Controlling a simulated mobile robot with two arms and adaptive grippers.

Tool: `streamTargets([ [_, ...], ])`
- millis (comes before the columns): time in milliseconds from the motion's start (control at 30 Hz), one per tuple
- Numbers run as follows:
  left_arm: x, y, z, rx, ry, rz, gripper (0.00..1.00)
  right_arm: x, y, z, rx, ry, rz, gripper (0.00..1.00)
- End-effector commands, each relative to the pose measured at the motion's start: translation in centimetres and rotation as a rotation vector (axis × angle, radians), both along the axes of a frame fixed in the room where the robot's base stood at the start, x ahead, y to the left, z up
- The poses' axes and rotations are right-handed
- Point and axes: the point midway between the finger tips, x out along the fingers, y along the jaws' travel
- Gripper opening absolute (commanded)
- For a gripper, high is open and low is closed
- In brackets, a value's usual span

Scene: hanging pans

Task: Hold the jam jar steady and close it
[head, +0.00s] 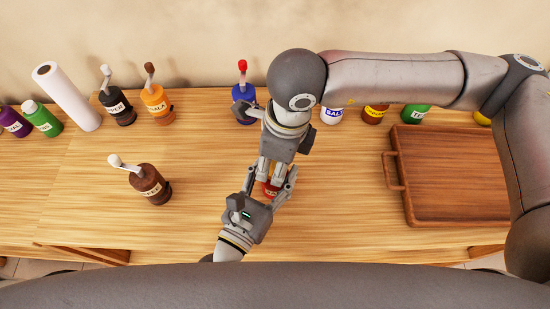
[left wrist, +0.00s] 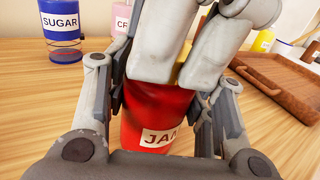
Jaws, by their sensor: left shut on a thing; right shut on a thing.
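The red jam jar (head: 271,190) stands upright on the wooden table and is mostly hidden by the grippers in the head view. In the left wrist view the jar (left wrist: 158,115) shows its white JAM label. My left gripper (head: 270,177) is shut around the jar's body, a finger on each side. My right gripper (left wrist: 190,55) comes down from above and is shut at the top of the jar. A small yellow patch of what looks like the lid (left wrist: 183,75) shows between its fingers. Whether the lid is seated on the jar is hidden.
A wooden tray (head: 455,214) lies at the right. A brown bottle (head: 150,184) stands at the left. Behind are a paper roll (head: 68,97), an orange grinder (head: 155,103), a blue jar (head: 243,106) and several other jars. The table just left of the grippers is clear.

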Motion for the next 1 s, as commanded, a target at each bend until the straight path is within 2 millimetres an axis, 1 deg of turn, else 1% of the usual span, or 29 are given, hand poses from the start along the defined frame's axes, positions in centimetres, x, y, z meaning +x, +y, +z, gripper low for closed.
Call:
streamTargets([
  [33, -0.03, -0.08, 0.19, -0.005, -0.004, -0.002, 0.0, -0.27, -0.34, -0.72, -0.015, 0.013, -0.052, 0.25],
  [200, 0.02, -0.04, 0.21, -0.004, -0.005, 0.0, 0.0, -0.35, -0.34, -0.71, -0.015, 0.015, -0.183, 0.25],
  [300, 0.05, -0.01, 0.23, -0.004, -0.005, 0.001, 0.0, -0.4, -0.35, -0.69, -0.014, 0.016, -0.208, 0.25],
  [533, 0.13, 0.05, 0.26, -0.003, -0.006, 0.003, 0.0, -0.5, -0.35, -0.67, -0.015, 0.018, -0.204, 0.24],
  [567, 0.13, 0.06, 0.27, -0.003, -0.006, 0.003, 0.0, -0.51, -0.35, -0.67, -0.015, 0.019, -0.204, 0.44],
  [700, 0.14, 0.07, 0.24, -0.002, -0.006, 0.004, 0.0, -0.46, -0.29, -0.55, -0.011, 0.016, -0.203, 0.62],
  [733, 0.13, 0.07, 0.22, -0.002, -0.006, 0.004, 0.0, -0.43, -0.27, -0.5, -0.011, 0.014, -0.202, 0.65],
  [1000, 0.09, 0.06, 0.13, 0.0, -0.004, 0.003, 0.0, -0.33, -0.16, -0.27, -0.006, 0.011, -0.202, 0.65],
])
